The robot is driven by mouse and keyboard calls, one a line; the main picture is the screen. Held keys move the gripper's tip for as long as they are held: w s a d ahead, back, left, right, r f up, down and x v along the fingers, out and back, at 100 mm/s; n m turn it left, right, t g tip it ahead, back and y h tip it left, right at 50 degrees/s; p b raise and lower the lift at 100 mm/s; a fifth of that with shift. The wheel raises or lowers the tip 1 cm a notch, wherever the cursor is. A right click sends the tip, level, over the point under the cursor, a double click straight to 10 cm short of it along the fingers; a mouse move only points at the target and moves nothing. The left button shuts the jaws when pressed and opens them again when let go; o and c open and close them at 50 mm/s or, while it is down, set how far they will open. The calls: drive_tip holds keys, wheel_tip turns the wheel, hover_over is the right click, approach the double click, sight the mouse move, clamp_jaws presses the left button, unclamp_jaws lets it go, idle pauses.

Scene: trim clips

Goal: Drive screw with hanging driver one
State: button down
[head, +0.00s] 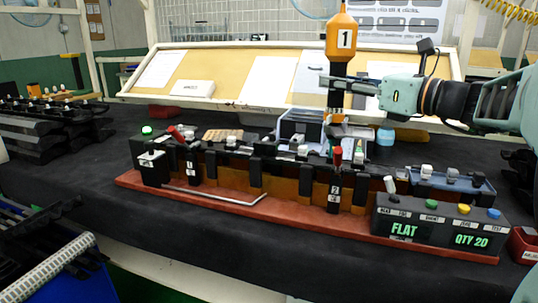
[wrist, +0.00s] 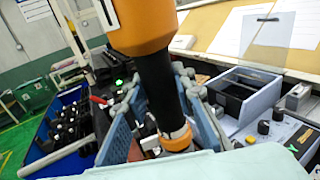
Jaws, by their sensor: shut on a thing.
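The hanging driver one (head: 341,38) is orange with a white label reading 1 and a black lower body. It hangs upright above the long fixture (head: 300,225) with a red base. My gripper (head: 345,84) comes from the right and is shut on the driver's black body. In the wrist view the driver (wrist: 155,80) stands between the two fingers of my gripper (wrist: 165,115), with an orange collar at its lower end. The driver's tip and any screw beneath it are hidden, so I cannot tell whether they touch.
A control box (head: 440,226) reading FLAT and QTY 20 stands at the fixture's right end. A grey-blue bin (head: 300,124) is behind the fixture. Red-handled clamps (head: 337,157) rise from the rail. A tilted board with papers (head: 225,78) stands behind.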

sight(324, 52)
drive_tip(key=shift+f, duration=0.3)
wheel_tip(324, 52, up, 6)
drive_tip(key=p, duration=0.6)
drive_tip(key=shift+w+r, duration=0.1)
drive_tip(key=shift+r, duration=0.1)
